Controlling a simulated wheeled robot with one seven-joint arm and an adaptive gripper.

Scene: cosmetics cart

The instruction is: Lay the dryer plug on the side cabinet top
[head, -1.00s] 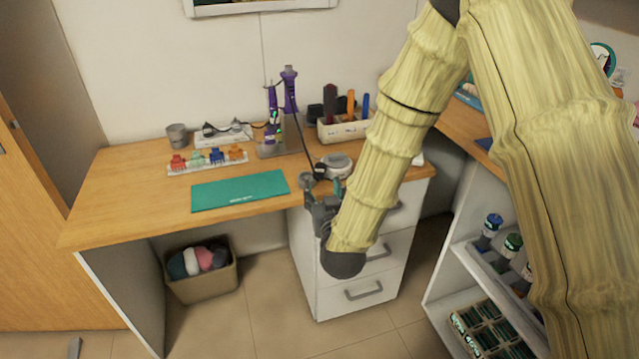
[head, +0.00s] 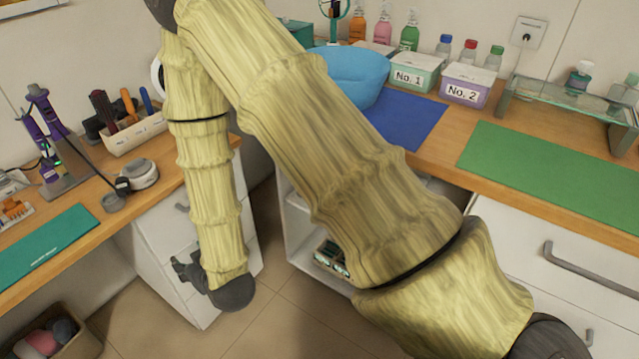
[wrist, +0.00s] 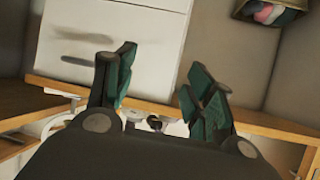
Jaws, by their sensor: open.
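My gripper (head: 186,268) hangs in front of the white drawers at the left desk in the head view. In the wrist view its two green-padded fingers (wrist: 160,78) stand apart with nothing between them. A purple dryer-like tool (head: 45,120) stands on a holder at the far left, with a dark cord running toward the desk front. A wall outlet (head: 527,33) with a dark round centre is at the upper right; I cannot tell whether a plug sits in it. The wooden right-hand cabinet top (head: 440,150) is partly hidden by my arm.
The right-hand top holds a blue bowl (head: 350,75), a blue mat (head: 405,125), labelled boxes (head: 465,84), a green mat (head: 560,175) and a glass shelf (head: 570,97). The left desk has a teal mat (head: 45,245) and a brush box (head: 135,135).

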